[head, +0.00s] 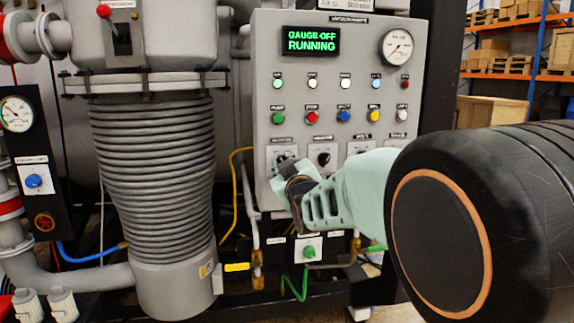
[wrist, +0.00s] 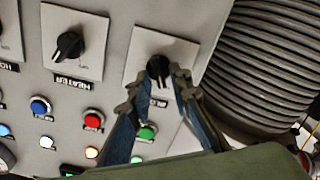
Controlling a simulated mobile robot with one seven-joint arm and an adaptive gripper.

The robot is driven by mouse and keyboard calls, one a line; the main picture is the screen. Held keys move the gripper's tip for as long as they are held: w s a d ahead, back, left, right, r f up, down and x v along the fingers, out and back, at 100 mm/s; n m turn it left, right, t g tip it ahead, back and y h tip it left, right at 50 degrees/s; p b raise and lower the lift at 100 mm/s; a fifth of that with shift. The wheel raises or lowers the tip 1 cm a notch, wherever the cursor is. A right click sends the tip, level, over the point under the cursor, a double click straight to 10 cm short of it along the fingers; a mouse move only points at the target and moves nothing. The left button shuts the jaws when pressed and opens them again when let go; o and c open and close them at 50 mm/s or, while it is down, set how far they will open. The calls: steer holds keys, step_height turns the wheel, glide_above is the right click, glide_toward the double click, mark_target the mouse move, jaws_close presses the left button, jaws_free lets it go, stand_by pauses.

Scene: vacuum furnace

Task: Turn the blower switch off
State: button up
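The blower switch (wrist: 159,66) is a black rotary knob on a white plate, seen upside down in the wrist view with its label partly covered. My gripper (wrist: 164,78) is at this knob, one fingertip on each side of its lower part; I cannot tell whether they touch it. The fingertips are fairly close together. In the head view my gripper (head: 290,185) covers most of the blower switch plate (head: 273,154), at the left end of the knob row. The knob's pointer angle is hard to read.
The grey control panel (head: 260,100) has a lit display (head: 311,40) reading "GAUGE OFF RUNNING". The heater knob (wrist: 69,45) is beside the blower switch. Several coloured buttons are close to my fingers, including a green one (wrist: 147,132). A ribbed grey column (head: 150,170) stands left of the panel.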

steer(key=shift+o, duration=0.2)
steer(key=shift+s, duration=0.1)
steer(key=v, duration=0.7)
steer(key=shift+s, duration=0.2)
